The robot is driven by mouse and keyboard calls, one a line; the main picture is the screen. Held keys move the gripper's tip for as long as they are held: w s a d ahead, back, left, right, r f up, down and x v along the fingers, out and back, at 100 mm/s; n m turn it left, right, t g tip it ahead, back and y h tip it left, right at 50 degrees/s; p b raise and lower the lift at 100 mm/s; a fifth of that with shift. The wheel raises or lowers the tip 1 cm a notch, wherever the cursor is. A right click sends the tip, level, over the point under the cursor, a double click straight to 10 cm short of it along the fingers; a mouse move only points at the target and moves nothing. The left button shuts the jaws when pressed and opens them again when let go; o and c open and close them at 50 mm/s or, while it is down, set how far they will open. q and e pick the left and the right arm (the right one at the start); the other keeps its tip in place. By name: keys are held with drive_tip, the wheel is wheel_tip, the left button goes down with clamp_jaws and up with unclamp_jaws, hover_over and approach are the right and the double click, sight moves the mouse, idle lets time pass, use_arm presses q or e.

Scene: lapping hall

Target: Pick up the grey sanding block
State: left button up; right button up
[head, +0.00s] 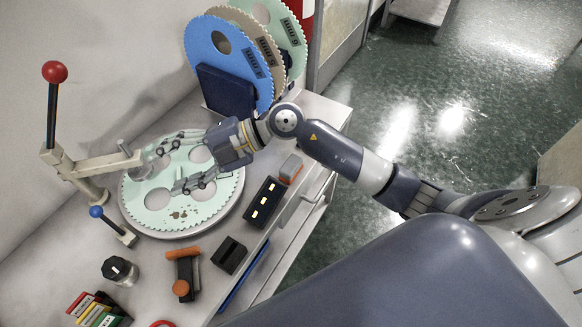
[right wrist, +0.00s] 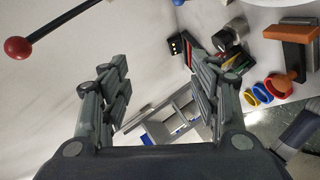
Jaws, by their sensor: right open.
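A small block with a grey top and an orange side (head: 291,168) lies near the table's right edge in the head view. It is the only greyish block I make out, and I cannot confirm that it is the sanding block. My right gripper (head: 170,167) is open and empty over the mint-green toothed disc (head: 208,208), to the left of the block and apart from it. In the right wrist view its fingers (right wrist: 157,75) stand wide apart with nothing between them. The block is not clearly visible there. My left gripper is not in view.
A lever with a red ball (head: 55,72) stands at the left. Upright toothed discs (head: 217,62) fill the back. A black box with yellow lights (head: 264,203), a black block (head: 229,255), an orange-handled tool (head: 184,270) and a black-capped jar (head: 119,270) lie in front.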

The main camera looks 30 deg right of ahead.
drive_tip(key=w+d+f+g+h, duration=0.1)
drive_tip(key=d+f+g+h, duration=0.1)
drive_tip(key=d+f+h, duration=0.4)
drive_tip(key=m+g+h+p, duration=0.1)
drive_tip(key=m+h, duration=0.3)
drive_tip(key=h, duration=0.4)
hover_over(291, 164)
drive_tip(key=f, duration=0.9)
drive_tip(key=shift+s+a, duration=0.15)
drive_tip(key=shift+a, duration=0.1)
drive_tip(key=f, duration=0.1)
drive_tip(key=f+p, duration=0.1)
drive_tip(key=f, duration=0.1)
drive_tip(key=f+p, duration=0.1)
drive_tip(key=f, duration=0.1)
drive_tip(key=shift+d+f, duration=0.2)
drive_tip(key=shift+d, duration=0.05)
drive_tip(key=shift+f, duration=0.3)
drive_tip(key=c, duration=1.2)
